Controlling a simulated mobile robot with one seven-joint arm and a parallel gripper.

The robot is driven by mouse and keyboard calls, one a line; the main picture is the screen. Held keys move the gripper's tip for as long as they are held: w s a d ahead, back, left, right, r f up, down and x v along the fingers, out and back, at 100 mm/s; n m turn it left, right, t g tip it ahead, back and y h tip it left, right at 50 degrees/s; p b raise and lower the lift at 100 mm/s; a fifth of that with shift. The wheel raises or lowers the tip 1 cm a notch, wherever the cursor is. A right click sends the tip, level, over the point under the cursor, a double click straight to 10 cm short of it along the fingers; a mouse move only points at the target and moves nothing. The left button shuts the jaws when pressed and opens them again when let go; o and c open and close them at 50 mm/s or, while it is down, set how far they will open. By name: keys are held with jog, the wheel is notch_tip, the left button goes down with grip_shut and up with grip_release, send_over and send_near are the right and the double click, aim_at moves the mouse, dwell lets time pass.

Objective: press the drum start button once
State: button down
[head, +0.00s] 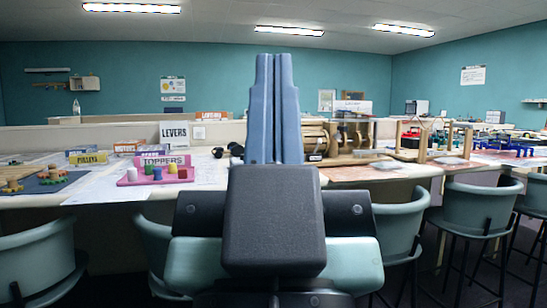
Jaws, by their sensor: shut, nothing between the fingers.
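My gripper (273,62) stands upright in the middle of the head view. Its two long blue-grey fingers are pressed together with nothing between them. Just behind and right of the fingers, a wooden drum-like apparatus (313,138) sits on the bench, partly hidden by them. A small dark item (315,157) lies at its front, too small to identify. I cannot make out a drum start button; it may be hidden behind my gripper or too small to see. I cannot tell whether my gripper touches anything.
A long white bench (215,165) crosses the view. On it are a LEVERS sign (174,132), a pink TOPPERS stand (155,174) and a wooden frame (436,140) at right. Teal chairs (473,205) line the front, with one (38,262) at lower left.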

notch_tip(320, 180, up, 37)
jog(key=p, duration=3.7)
